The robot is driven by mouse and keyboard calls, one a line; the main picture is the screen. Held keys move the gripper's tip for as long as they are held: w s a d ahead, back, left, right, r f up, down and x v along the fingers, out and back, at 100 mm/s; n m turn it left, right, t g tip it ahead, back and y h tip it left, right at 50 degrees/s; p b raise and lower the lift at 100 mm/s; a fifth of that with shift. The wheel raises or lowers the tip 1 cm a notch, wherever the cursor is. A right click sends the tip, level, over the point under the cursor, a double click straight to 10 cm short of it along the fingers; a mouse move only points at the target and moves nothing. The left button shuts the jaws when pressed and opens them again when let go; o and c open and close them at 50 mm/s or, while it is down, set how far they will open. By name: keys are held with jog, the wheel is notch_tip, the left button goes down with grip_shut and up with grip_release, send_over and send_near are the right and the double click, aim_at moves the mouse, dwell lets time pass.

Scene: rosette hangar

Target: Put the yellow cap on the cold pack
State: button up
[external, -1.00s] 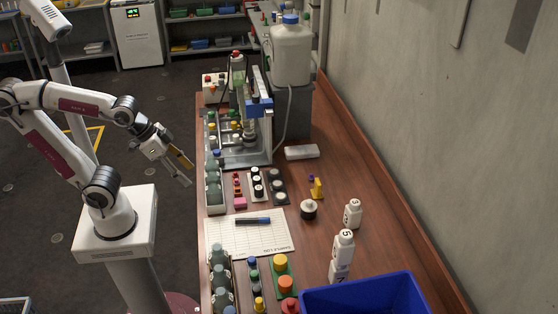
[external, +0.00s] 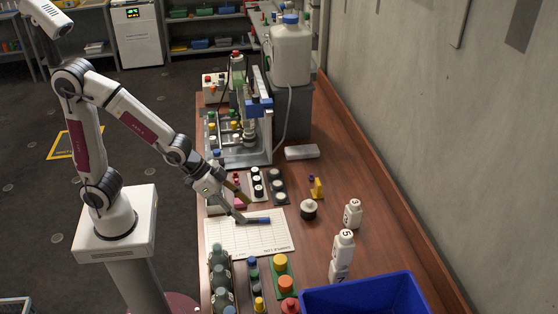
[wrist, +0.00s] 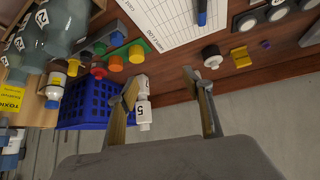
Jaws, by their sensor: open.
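A large yellow cap (external: 280,261) sits on a green board, above an orange and a red cap; it also shows in the wrist view (wrist: 137,55). A smaller yellow cap (external: 258,303) stands on the strip beside it. The pictures do not settle which is meant. A pale flat block (external: 302,152), possibly the cold pack, lies on the bench in front of the grey cabinet. My gripper (external: 243,209) is open and empty above the paper sheet, near the blue marker. Its two separated fingers show in the wrist view (wrist: 160,82).
A blue bin (external: 365,298) fills the front right. White numbered bottles (external: 343,246) stand behind it. A black-and-white round part (external: 308,209) and a yellow bracket (external: 317,188) are near mid-bench. Dark bottles (external: 220,275) line the left. Bare wood lies along the right wall.

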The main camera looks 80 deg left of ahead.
jog(key=m+h, duration=0.1)
send_near(279, 259)
jog(key=shift+w+d+f+t, duration=0.25)
jog(key=shift+w+f, duration=0.15)
jog(key=shift+f, duration=0.1)
jog(key=shift+w+d+f+t, duration=0.15)
jog(key=shift+w+d+f, duration=0.2)
jog(key=shift+f, duration=0.15)
jog(key=shift+f, duration=0.1)
jog(key=shift+x, duration=1.25)
jog(key=shift+w+a, duration=0.1)
jog(key=shift+f+x, duration=0.2)
jog(key=shift+x, duration=1.25)
jog(key=shift+w+f, duration=0.55)
jog(key=shift+f, duration=0.25)
jog(key=c, duration=0.9)
